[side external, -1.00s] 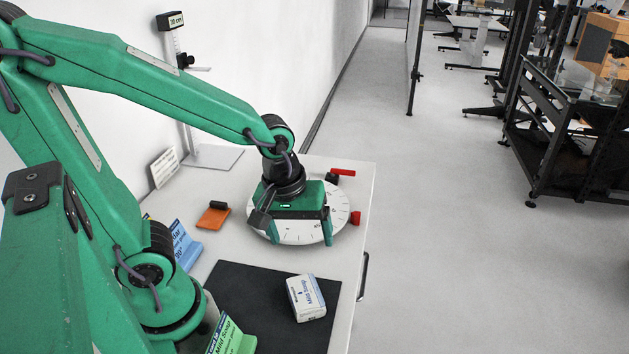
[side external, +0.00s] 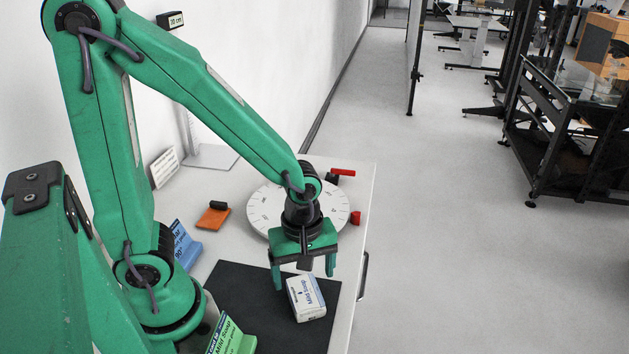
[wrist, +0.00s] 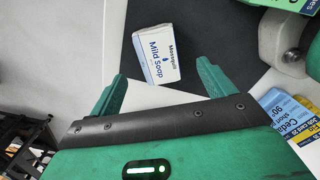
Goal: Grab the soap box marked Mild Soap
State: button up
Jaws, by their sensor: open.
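The soap box marked Mild Soap (side external: 307,299) is white with blue lettering. It lies on the black mat (side external: 250,310) near the table's right edge. In the wrist view the soap box (wrist: 160,54) lies beyond the fingertips, across the gap between them, with its lettering readable. My gripper (side external: 304,279) is open and points down, just above and behind the box in the side view. Its fingers also show in the wrist view (wrist: 162,80), spread apart with nothing between them. I cannot tell the exact height left between fingertips and box.
A white round dial turntable (side external: 265,208) stands behind my gripper, with a red handle (side external: 343,172) at its edge. An orange block (side external: 212,218) lies left of it. A green sign (side external: 232,338) and a blue sign (side external: 185,246) stand near my base. The mat around the box is clear.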

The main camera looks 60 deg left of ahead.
aim_at(305, 292)
jog(key=shift+f, duration=0.85)
jog(key=shift+f, duration=0.15)
jog(key=shift+w+a+f, duration=0.15)
jog(key=shift+f, duration=2.3)
jog(key=shift+c, duration=0.4)
jog(key=c, duration=1)
